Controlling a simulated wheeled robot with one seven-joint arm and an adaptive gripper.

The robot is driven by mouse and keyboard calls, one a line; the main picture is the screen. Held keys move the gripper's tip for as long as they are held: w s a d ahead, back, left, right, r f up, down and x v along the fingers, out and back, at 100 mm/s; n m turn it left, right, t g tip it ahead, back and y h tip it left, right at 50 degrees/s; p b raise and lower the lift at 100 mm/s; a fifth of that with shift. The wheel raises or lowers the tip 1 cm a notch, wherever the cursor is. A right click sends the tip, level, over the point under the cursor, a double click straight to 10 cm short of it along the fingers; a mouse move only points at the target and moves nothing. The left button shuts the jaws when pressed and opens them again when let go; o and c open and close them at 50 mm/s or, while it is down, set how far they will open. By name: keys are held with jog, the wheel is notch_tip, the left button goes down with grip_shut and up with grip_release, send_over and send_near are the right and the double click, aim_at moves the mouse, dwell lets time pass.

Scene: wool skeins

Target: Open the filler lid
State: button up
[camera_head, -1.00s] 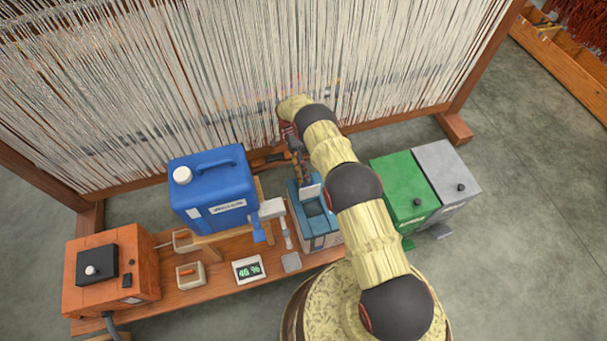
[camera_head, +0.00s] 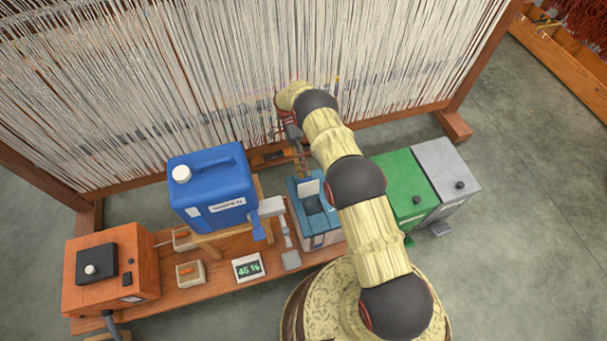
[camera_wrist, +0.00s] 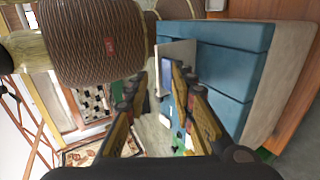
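A teal box (camera_head: 318,228) stands on the wooden bench, with a dark opening in its top. A pale flap (camera_head: 308,188), which looks like the filler lid, stands raised at the far edge of this opening. In the wrist view the teal box (camera_wrist: 230,65) fills the upper right, and a pale plate (camera_wrist: 176,50) juts from its side. My gripper (camera_head: 301,160) is just beyond the flap, partly hidden by my arm. In the wrist view my gripper's fingers (camera_wrist: 140,62) are apart, with nothing clearly between them. I cannot tell whether a finger touches the flap.
A blue canister (camera_head: 212,190) stands left of the teal box, and green (camera_head: 400,178) and grey (camera_head: 448,172) bins stand to its right. An orange box (camera_head: 140,262) and a display (camera_head: 248,268) sit on the bench (camera_head: 205,297). Loom threads (camera_head: 220,70) hang behind.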

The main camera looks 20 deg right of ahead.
notch_tip(320, 180, up, 6)
jog(key=shift+f, duration=0.1)
dwell(0.4)
